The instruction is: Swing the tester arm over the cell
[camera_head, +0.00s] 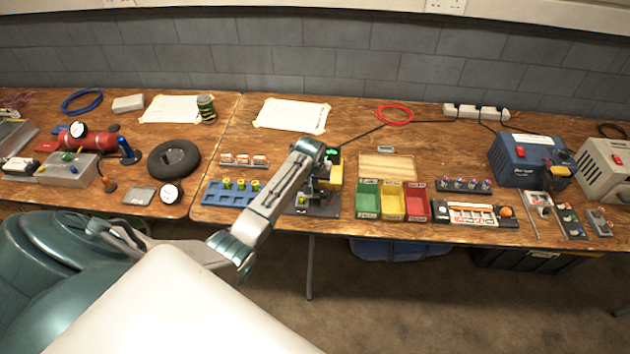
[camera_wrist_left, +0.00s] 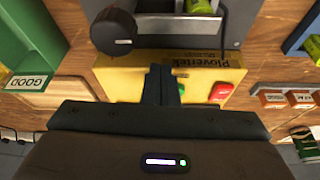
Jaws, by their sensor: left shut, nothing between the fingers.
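The tester (camera_head: 336,174) has a yellow body and stands on a dark base near the middle of the bench. A yellow-green cell (camera_wrist_left: 201,6) sits on the grey part at the top of that view and shows in the head view (camera_head: 303,198). My left gripper (camera_wrist_left: 166,72) is shut and empty, its fingertips over the yellow block; I cannot tell whether they touch it. My right gripper is out of view.
A blue rack (camera_head: 229,200) with several cells stands left of the tester. Green (camera_head: 368,202), yellow (camera_head: 391,206) and red (camera_head: 416,209) bins stand right of it. A black cable runs behind it to a power strip (camera_head: 476,111). A blue charger (camera_head: 522,165) is farther right.

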